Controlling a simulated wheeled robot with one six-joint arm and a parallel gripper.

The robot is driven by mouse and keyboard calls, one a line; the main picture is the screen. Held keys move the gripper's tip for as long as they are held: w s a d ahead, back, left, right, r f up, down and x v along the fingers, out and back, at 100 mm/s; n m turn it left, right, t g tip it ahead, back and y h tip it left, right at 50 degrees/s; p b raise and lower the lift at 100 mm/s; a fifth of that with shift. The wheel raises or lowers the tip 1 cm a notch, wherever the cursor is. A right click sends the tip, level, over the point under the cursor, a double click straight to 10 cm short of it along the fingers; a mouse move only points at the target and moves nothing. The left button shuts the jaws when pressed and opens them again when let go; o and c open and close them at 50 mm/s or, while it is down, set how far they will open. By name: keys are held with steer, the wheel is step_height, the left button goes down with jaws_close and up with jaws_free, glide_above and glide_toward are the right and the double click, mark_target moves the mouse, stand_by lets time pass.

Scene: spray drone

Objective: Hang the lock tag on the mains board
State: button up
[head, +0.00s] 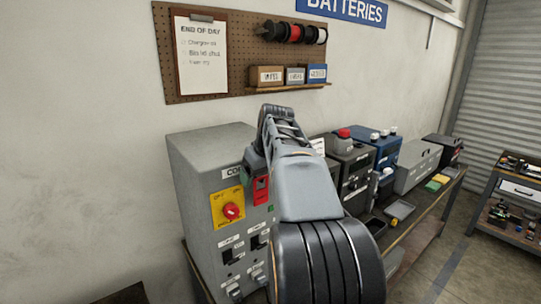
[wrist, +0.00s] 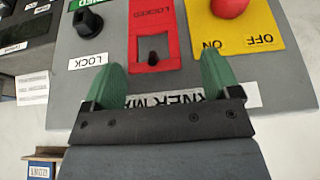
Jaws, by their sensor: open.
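The red lock tag (wrist: 152,30) lies flat against the front of the grey mains board (wrist: 60,110) in the wrist view, where it appears upside down. A dark peg shows in the tag's hole (wrist: 153,57). In the head view the tag (head: 261,190) is on the board (head: 205,150), right of the yellow panel with the red rotary switch (head: 231,211). My gripper (wrist: 163,75) is open, with one green fingertip to each side of the tag's hole end and apart from it. Nothing is between the fingers.
A black knob (wrist: 88,22) with a LOCK label is beside the tag. Other boxes, including a blue unit (head: 378,150), stand along the bench to the right. A pegboard (head: 240,60) with a shelf is on the wall above. Bare wall is at left.

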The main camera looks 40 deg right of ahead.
steer(key=s+v, duration=0.1)
steer(key=v, duration=1)
steer(key=shift+d+f, duration=0.2)
steer(key=shift+d, duration=0.2)
steer(key=s+a+f, duration=0.4)
steer(key=a+f, duration=0.6)
steer(key=f, duration=0.2)
steer(key=s+a+f, duration=0.5)
steer(key=a+f, duration=0.6)
steer(key=f, duration=0.1)
steer(key=shift+s+a+f, duration=0.25)
steer(key=shift+f, duration=0.1)
